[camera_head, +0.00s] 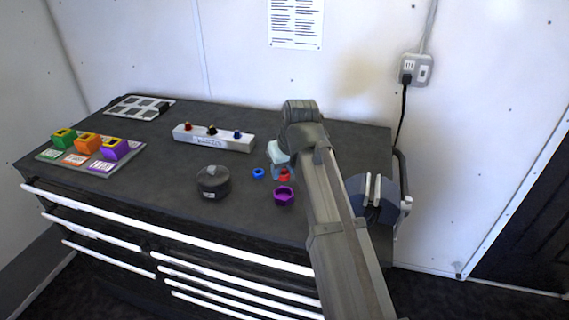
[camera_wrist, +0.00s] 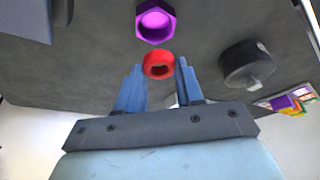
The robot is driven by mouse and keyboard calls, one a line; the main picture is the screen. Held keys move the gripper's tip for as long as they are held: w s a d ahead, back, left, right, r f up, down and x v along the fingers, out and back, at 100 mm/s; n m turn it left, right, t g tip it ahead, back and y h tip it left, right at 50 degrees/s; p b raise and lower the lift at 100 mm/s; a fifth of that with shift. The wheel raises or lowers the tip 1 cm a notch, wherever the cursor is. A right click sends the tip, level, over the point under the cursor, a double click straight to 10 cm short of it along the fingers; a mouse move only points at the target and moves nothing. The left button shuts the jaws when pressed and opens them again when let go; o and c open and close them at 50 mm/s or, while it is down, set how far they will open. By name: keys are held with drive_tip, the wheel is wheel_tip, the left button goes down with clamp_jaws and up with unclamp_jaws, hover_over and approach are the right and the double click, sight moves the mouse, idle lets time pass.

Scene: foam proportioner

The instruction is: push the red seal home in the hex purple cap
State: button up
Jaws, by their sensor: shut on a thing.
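The hex purple cap (camera_head: 284,196) lies on the dark bench top with its opening facing up. It also shows at the top of the wrist view (camera_wrist: 155,21). The red seal (camera_head: 285,175) is a thick ring. In the wrist view it sits between the fingertips (camera_wrist: 158,65), with a finger at each side. My gripper (camera_wrist: 160,75) is shut on the red seal, just beside the purple cap and apart from it. The head view shows the seal close behind the cap; most of the fingers are hidden there by my wrist.
A blue ring (camera_head: 259,173) lies left of the seal. A round black container (camera_head: 213,181) stands further left. A white block with coloured knobs (camera_head: 214,138) is behind, coloured boxes (camera_head: 88,144) are at far left, and a vise (camera_head: 372,198) is at right.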

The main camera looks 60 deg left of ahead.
sight(285, 180)
drive_tip(key=shift+f, duration=2.75)
drive_tip(key=o, duration=1.4)
drive_tip(key=shift+r, duration=0.1)
drive_tip(key=shift+r, duration=2.95)
drive_tip(key=shift+c, duration=0.2)
